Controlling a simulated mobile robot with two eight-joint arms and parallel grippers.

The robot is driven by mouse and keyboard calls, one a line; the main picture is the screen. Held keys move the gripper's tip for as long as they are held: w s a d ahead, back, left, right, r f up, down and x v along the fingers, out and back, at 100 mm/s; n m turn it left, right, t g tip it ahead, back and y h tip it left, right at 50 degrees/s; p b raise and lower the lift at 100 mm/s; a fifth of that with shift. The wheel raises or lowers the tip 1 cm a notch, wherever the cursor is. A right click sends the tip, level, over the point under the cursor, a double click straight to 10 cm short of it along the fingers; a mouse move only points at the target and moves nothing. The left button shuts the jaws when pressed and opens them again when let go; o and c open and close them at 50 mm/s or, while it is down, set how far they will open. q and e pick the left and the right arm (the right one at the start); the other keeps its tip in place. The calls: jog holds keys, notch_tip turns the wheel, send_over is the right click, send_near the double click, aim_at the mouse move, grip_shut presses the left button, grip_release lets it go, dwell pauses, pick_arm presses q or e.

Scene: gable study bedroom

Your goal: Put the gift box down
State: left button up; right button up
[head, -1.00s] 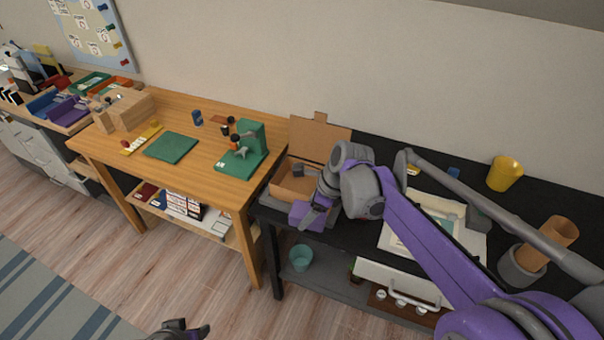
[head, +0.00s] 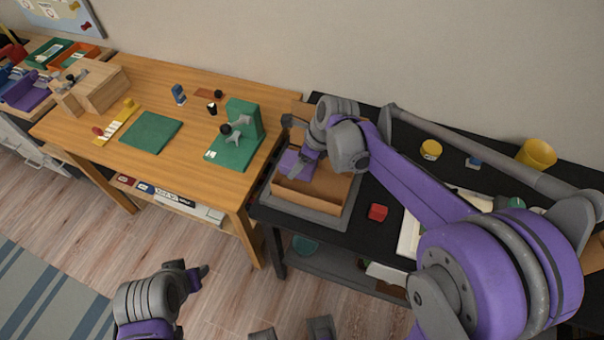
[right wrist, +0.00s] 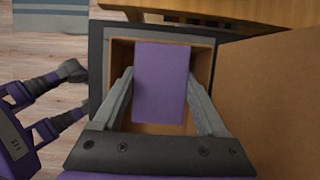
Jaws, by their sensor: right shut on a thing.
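My right gripper (right wrist: 160,105) is shut on a purple box (right wrist: 162,75), taken as the gift box, with one finger on each side. The purple box (head: 297,162) is over or within the open cardboard carton (head: 312,198); I cannot tell whether it touches the carton's floor. The carton (right wrist: 202,62) also shows around it in the right wrist view. My left gripper (head: 188,276) is low at the bottom left of the head view, away from the tables. In the right wrist view the left gripper's fingers (right wrist: 73,94) are apart and empty.
The carton stands on a grey tray (head: 330,219) on the black table (head: 385,238). A red cube (head: 377,212) lies right of it. A yellow cup (head: 537,153) is at the back right. The wooden table (head: 180,172) at left holds a green stand (head: 240,135) and green mat (head: 151,132).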

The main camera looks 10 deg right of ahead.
aim_at(299, 182)
jog(key=shift+f, duration=2.95)
jog(key=shift+f+b, duration=0.2)
jog(key=shift+b, duration=0.15)
jog(key=o, duration=1.4)
jog(key=shift+r, duration=0.15)
